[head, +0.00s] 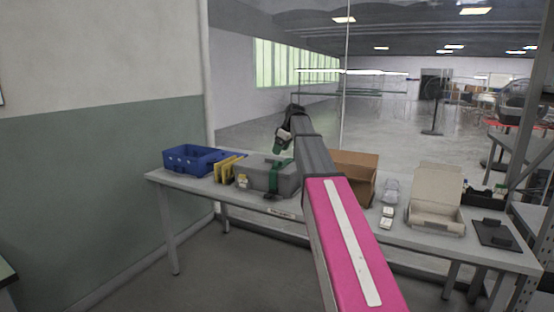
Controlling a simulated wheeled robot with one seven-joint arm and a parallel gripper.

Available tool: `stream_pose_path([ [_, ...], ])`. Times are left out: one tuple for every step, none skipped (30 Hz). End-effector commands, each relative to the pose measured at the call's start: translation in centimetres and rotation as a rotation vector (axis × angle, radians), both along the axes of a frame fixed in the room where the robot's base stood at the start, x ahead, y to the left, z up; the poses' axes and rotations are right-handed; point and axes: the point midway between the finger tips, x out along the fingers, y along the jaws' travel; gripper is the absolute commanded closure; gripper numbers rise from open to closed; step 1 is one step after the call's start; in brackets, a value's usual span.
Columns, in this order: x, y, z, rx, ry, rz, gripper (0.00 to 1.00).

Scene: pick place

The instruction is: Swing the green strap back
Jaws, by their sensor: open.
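A green strap (272,179) runs over a grey box (255,169) on the table, left of the middle in the head view. Its lower end hangs at the box's front, beside a dark buckle-like piece. My gripper (279,149) is small in this view, above the back of the box, pointing down, with green at its tip. It is open and looks apart from the strap. I cannot tell its exact distance from the box. My pink arm link hides the ground right of the box.
The grey table (400,237) spans the room. A blue crate (190,158) and yellow holders (226,167) stand left of the box. A brown carton (357,172), partly hidden by my arm, an open pale carton (436,210) and a dark tablet-like thing (495,234) stand to the right.

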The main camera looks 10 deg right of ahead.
Motion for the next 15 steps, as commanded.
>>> stream_pose_path([
  [0.2,0.3,-0.9,0.0,0.002,0.001,0.26],
  [0.3,0.4,-1.4,0.0,0.001,0.0,0.26],
  [0.5,0.6,-2.0,0.0,0.002,-0.001,0.26],
  [0.6,0.8,-2.4,0.0,0.002,-0.001,0.26],
  [0.6,0.9,-2.8,0.0,0.002,-0.001,0.26],
  [0.8,1.0,-3.2,0.0,0.002,-0.001,0.26],
  [0.8,1.1,-3.5,0.0,0.002,-0.001,0.26],
  [0.9,1.2,-3.8,-0.001,0.001,-0.001,0.26],
  [1.0,1.3,-4.1,-0.001,0.001,-0.001,0.26],
  [1.1,1.4,-4.4,0.0,0.0,-0.001,0.26],
  [1.1,1.5,-4.5,0.0,0.0,-0.001,0.26],
  [1.2,1.5,-4.7,0.0,0.0,-0.001,0.26],
  [1.2,1.6,-4.8,0.0,0.0,-0.001,0.26],
  [1.2,1.6,-4.9,0.0,0.0,-0.001,0.26],
  [1.2,1.6,-5.0,0.0,0.0,-0.001,0.26],
])
